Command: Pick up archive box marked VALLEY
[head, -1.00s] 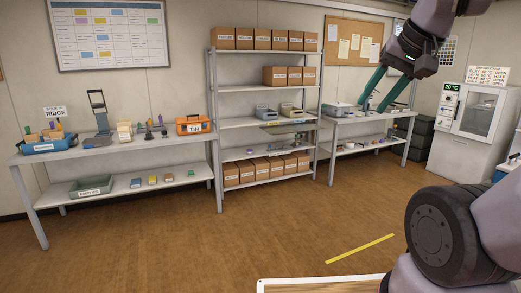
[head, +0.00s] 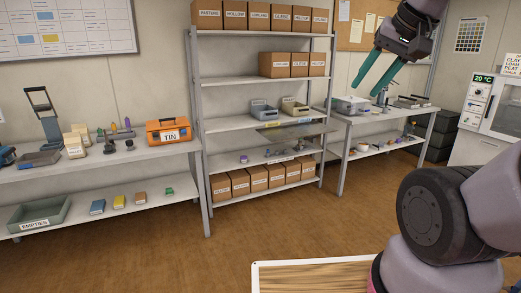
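Brown archive boxes with white labels stand on the grey shelf rack (head: 193,110). A row of several boxes (head: 258,17) fills the top shelf. A shorter row (head: 290,65) stands on the shelf below, towards its right. Another row (head: 254,178) stands on the lowest shelf. Some top labels look like PASTURE, HOLLOW and LOWLAND. The lower labels are too small to read, and I cannot tell which box is marked VALLEY. My gripper (head: 367,93), with teal fingers, is up at the right of the rack. Its fingers are apart and empty, and it touches no box.
A bench with an orange TIN toolbox (head: 168,131) and a grey EMPTIES tray (head: 38,213) stands left of the rack. Another bench (head: 388,122) stands to its right. A white-edged wooden-topped surface (head: 312,277) shows at the bottom. The floor before the rack is clear.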

